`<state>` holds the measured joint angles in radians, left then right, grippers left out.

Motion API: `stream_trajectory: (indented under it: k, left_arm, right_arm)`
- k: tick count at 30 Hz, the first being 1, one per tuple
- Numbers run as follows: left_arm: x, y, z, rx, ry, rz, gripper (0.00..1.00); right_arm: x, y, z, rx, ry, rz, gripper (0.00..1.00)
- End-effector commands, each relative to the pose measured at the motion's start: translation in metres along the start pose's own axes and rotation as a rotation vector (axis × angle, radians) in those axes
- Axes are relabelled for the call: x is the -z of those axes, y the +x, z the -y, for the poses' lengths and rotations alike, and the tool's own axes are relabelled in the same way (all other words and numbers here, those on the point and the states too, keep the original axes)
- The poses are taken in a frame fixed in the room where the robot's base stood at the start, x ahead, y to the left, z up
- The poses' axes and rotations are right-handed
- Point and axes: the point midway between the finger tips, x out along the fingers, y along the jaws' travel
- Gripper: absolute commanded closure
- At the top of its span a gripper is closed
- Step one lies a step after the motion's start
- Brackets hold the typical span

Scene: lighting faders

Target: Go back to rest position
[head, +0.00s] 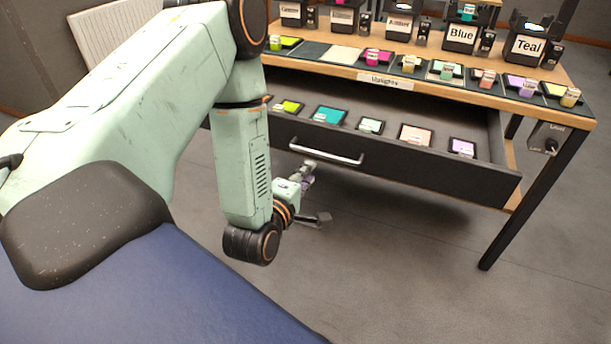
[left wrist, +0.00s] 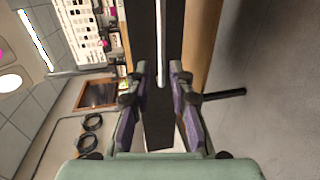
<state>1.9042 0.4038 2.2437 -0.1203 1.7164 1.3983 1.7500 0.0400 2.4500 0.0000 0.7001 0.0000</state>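My left gripper (head: 313,192) hangs in front of the open drawer (head: 400,155), below and a little left of its metal handle (head: 326,153) in the head view. In the left wrist view its two fingers (left wrist: 159,78) stand apart with nothing between them. The drawer front (left wrist: 171,30) and the handle (left wrist: 160,45) show beyond the fingertips. The gripper appears clear of the handle. My right gripper is in neither view.
Several swatches lie in the drawer. A table leg (head: 525,205) stands at right. The floor (head: 420,270) in front is clear.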

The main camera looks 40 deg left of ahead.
Motion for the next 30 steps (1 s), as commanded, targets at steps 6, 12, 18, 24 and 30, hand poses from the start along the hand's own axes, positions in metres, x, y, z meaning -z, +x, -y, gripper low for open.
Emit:
stream_trajectory:
  k: [6, 12, 18, 24, 30]
  left_arm:
    - [0.000, 0.000, 0.000, 0.000, 0.000, 0.000, 0.79]
    - [0.000, 0.000, 0.000, 0.001, 0.015, 0.000, 0.79]
    - [-0.003, -0.004, 0.030, 0.136, 0.271, 0.033, 0.79]
    - [-0.021, -0.042, 0.093, 0.427, 0.690, 0.228, 0.79]
    - [-0.038, -0.126, 0.147, 0.705, 1.109, 0.612, 0.79]
  right_arm:
    - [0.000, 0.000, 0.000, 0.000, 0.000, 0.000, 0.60]
    - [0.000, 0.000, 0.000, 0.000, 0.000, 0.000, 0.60]
    - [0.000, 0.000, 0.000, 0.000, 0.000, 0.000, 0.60]
    - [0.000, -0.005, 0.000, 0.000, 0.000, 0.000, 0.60]
    - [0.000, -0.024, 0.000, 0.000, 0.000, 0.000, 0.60]
